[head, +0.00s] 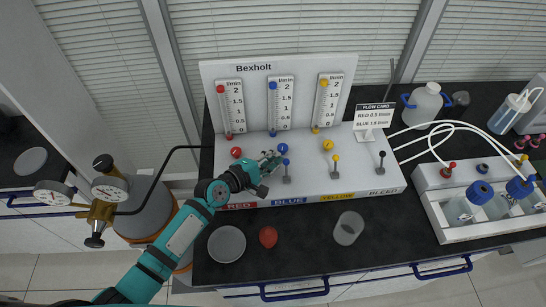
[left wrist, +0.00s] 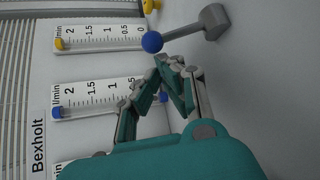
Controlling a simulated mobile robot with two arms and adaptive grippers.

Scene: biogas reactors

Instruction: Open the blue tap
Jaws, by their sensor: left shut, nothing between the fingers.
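The blue tap (head: 286,179) is a small grey lever with a blue ball end, standing on the white panel (head: 360,185) above the BLUE label. In the left wrist view, its blue ball (left wrist: 152,42) and grey hexagonal base (left wrist: 213,20) show at the top. My left gripper (head: 270,161) is shut and empty, just left of the tap's lever. In the left wrist view, the shut fingertips (left wrist: 165,65) are close to the blue ball; I cannot tell whether they touch. The red tap is hidden behind my gripper. My right gripper is not in view.
The yellow tap (head: 336,173) and black-balled bleed tap (head: 382,165) stand to the right. Round blue (head: 283,148) and yellow (head: 328,145) knobs sit behind the taps. A flow card (head: 374,116) stands at the back right.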

